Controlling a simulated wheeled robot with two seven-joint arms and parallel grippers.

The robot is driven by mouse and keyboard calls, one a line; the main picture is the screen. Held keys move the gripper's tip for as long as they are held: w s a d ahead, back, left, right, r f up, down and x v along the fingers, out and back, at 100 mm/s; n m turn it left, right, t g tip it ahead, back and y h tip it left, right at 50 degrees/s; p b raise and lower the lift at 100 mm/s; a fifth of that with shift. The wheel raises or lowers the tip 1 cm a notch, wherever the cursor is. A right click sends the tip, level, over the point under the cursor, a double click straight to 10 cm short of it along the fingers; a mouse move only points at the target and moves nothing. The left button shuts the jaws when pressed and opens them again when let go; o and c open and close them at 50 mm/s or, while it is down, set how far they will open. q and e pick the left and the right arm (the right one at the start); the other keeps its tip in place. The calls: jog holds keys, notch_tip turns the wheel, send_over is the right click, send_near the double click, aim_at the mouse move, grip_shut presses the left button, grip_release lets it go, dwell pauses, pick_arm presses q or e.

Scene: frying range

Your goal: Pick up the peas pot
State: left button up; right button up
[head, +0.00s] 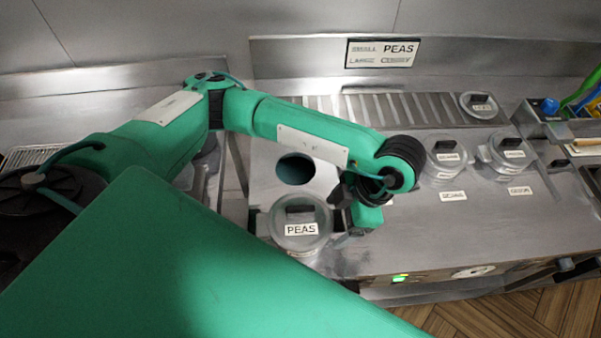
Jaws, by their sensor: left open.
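The peas pot (301,243) is a round metal pot with a clear lid, a dark handle and a white label reading PEAS. It stands upright on the steel counter, in front of a round dark hole. My left gripper (345,238) is just to the right of the pot, pointing down, partly hidden behind my wrist. It is open and holds nothing that I can see. I cannot tell whether a finger touches the pot. My right gripper does not show.
Two lidded pots (445,160) (505,155) stand to the right on the counter. A PEAS sign (382,52) hangs on the back wall. The round hole (295,168) behind the peas pot is empty.

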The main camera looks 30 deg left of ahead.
pick_arm(q)
jog(key=shift+x, duration=0.8)
jog(key=shift+w, duration=0.1)
jog(key=c, duration=1.6)
jog(key=shift+r, duration=0.15)
